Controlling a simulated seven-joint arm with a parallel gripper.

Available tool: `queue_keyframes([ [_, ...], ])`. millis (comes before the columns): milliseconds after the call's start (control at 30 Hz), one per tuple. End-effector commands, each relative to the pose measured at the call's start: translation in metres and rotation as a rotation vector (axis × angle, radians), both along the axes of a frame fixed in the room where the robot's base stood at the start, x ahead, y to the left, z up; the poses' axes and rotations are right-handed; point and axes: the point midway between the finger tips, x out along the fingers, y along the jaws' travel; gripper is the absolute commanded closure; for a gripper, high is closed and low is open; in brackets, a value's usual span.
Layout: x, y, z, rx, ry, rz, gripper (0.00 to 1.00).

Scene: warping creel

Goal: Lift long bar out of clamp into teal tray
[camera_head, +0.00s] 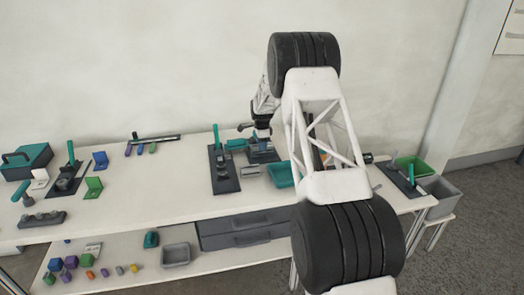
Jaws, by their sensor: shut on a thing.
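My gripper (262,134) points down over a dark clamp (264,156) near the middle of the table. A teal handle (236,143) lies flat at the clamp's left side. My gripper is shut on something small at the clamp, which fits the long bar. The bar itself is too small and too covered to make out, and I cannot tell whether it still touches the clamp. The teal tray (281,178) stands just to the right and in front of the clamp, partly hidden by my arm.
Another clamp with an upright teal handle (216,136) stands close on the left. A small grey block (250,171) lies in front of the clamp. The table's front middle is clear.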

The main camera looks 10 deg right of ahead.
Motion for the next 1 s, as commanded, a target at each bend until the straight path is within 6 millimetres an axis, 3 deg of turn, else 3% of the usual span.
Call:
queue_keyframes([
  [1000, 0.0, 0.0, 0.013, 0.0, -0.001, 0.0, 0.87],
])
